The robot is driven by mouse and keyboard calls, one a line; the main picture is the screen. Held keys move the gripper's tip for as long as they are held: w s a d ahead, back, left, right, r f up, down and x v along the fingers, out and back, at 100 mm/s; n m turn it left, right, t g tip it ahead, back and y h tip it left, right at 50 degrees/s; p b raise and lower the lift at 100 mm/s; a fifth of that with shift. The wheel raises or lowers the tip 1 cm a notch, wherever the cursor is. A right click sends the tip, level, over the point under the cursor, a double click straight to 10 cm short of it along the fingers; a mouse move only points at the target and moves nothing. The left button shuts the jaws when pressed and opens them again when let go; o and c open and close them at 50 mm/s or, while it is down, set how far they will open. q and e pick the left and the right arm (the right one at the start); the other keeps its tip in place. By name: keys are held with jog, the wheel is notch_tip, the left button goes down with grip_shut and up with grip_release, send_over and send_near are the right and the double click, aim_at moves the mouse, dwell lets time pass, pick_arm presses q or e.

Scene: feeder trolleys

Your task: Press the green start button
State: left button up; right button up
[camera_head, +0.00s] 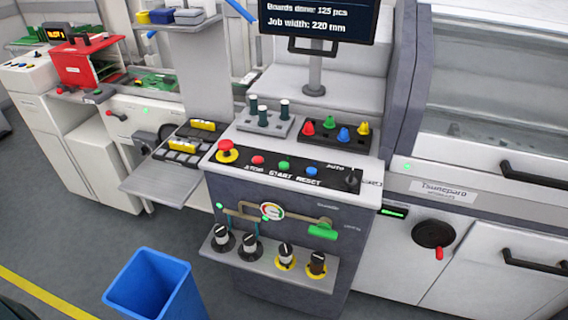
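The green start button (284,166) sits on the dark sloped strip of the control console, above the label START. A red stop button (258,161) is on its left and a blue reset button (311,171) on its right. A red mushroom button on a yellow base (227,151) stands at the strip's left end, and a black AUTO selector (352,178) at its right end. Nothing covers the green button. Neither of my grippers shows in the head view.
Coloured pegs (335,130) and a grey holder with dark green-topped pieces (269,119) stand behind the strip. A monitor (318,20) rises behind them. Knobs on a lower shelf (270,262) jut out in front. A blue bin (155,285) stands on the floor at front left.

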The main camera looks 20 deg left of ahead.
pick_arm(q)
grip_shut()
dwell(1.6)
